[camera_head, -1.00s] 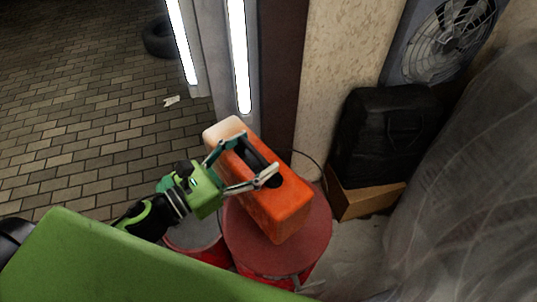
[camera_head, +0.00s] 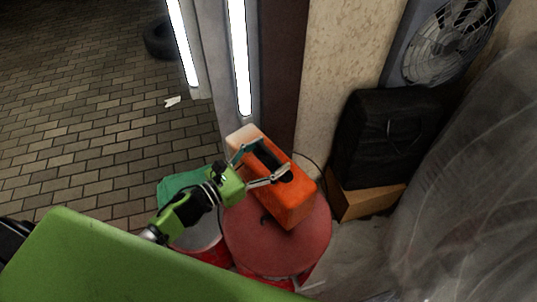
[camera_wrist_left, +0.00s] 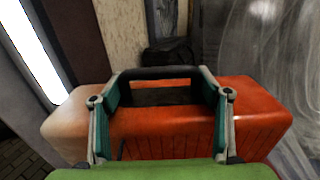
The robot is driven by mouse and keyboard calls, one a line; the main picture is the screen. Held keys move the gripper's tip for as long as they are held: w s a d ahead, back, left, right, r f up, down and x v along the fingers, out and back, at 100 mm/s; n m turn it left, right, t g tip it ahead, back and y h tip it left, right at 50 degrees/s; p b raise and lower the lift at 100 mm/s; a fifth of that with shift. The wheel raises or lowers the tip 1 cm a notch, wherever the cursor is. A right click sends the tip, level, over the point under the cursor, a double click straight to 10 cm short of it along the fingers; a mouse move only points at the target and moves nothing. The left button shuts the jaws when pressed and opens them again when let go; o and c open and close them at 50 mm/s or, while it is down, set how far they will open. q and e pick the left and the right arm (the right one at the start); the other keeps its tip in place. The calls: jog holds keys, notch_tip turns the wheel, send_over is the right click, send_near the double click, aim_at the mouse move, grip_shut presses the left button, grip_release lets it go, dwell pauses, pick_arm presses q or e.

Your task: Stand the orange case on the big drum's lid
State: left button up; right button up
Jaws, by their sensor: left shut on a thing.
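The orange case (camera_head: 291,204) has a pale left end and a black handle on top. It is over the back part of the big red drum's lid (camera_head: 262,246); its pale end reaches past the lid's rim. I cannot tell whether its underside touches the lid. My left gripper (camera_head: 268,166) is shut on the case at its handle. In the left wrist view the case (camera_wrist_left: 255,120) lies across the picture between my left gripper's (camera_wrist_left: 160,100) fingers, and they hide parts of its side. My right gripper is not in view.
A smaller red drum (camera_head: 197,240) with a green cloth-like thing (camera_head: 183,186) stands left of the big drum. A black case (camera_head: 385,135) sits on a cardboard box (camera_head: 362,200) behind right. Lit tubes and a wall stand behind. Clear sheeting (camera_head: 455,190) hangs at the right.

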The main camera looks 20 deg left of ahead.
pick_arm(q)
jog(key=shift+f, duration=0.1)
jog(key=shift+f+b, duration=0.5)
jog(key=shift+b, duration=0.15)
jog(key=o, duration=2)
